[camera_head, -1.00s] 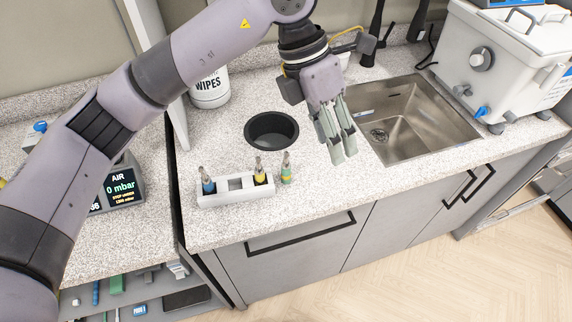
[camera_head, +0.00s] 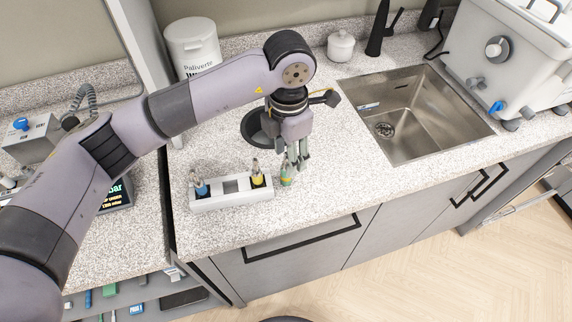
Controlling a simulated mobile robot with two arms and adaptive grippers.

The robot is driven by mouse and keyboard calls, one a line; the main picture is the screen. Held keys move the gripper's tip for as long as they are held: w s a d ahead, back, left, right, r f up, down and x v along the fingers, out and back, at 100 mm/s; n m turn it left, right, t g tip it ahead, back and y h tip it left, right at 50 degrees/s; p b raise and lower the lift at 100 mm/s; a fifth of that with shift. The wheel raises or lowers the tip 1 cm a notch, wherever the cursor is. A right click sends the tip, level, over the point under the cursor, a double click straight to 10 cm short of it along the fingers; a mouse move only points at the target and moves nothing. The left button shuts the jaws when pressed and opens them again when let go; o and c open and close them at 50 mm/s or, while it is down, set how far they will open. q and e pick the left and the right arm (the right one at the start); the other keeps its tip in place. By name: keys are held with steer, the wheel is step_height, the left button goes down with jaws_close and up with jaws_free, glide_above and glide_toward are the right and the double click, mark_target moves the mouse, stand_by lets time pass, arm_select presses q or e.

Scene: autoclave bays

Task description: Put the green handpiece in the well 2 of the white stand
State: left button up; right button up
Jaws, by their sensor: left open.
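The white stand (camera_head: 233,201) is on the speckled counter. A blue handpiece (camera_head: 201,188) stands in its left well and a yellow handpiece (camera_head: 257,180) in its right well. The middle well between them looks empty. The green handpiece (camera_head: 285,179) stands roughly upright just past the stand's right end. My left gripper (camera_head: 296,162) is open, pointing down, with its fingers close beside and behind the green handpiece's top. I cannot tell whether they touch it. My right gripper is not in view.
A round dark opening (camera_head: 252,124) in the counter lies behind my left gripper. A steel sink (camera_head: 420,120) is to the right, with a white autoclave unit (camera_head: 510,60) beyond. A wipes tub (camera_head: 192,45) and a small white jar (camera_head: 341,46) stand at the back. The counter right of the handpiece is clear.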

mark_target(286, 159)
arm_select(q)
steer(key=shift+s+f, duration=0.1)
steer(key=shift+f, duration=0.1)
steer(key=shift+f+p, duration=0.2)
steer(key=shift+p, duration=0.1)
steer(key=f, duration=0.1)
steer(key=f+p, duration=0.2)
steer(key=shift+w+a+f, duration=0.25)
steer(key=shift+f, duration=0.7)
jaws_close()
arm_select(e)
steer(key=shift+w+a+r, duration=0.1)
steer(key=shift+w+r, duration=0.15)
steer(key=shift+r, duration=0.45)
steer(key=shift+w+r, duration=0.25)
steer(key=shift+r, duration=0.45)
